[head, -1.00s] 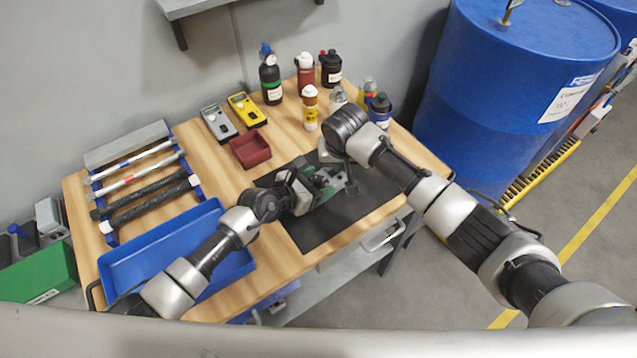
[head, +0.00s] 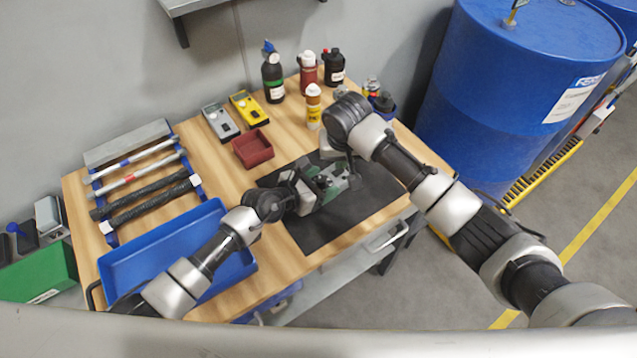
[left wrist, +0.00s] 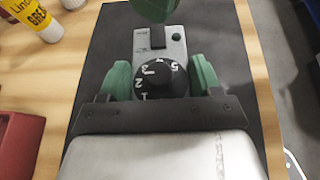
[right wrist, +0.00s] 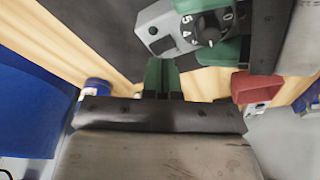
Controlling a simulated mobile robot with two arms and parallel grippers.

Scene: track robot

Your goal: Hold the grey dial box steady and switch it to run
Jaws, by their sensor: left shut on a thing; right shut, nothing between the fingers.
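The grey dial box (left wrist: 172,48) lies on the black mat between the green fingers of my left gripper (left wrist: 160,80), which is shut on its sides. Its numbered black dial (left wrist: 159,77) faces up, with a black switch and small green button beyond it. I cannot read a run mark. The box also shows in the right wrist view (right wrist: 156,28). In the head view, my left gripper (head: 322,186) covers much of the box. My right gripper (right wrist: 162,76) is shut and empty, apart from the box; its green fingertip hangs over the box's far end in the left wrist view.
A grey meter (head: 220,122) and a yellow meter (head: 248,108) lie behind a red bin (head: 252,149). Several bottles stand at the back. A blue tray (head: 130,262) and a rack of rods fill the left. The black mat (head: 318,236) has free room in front.

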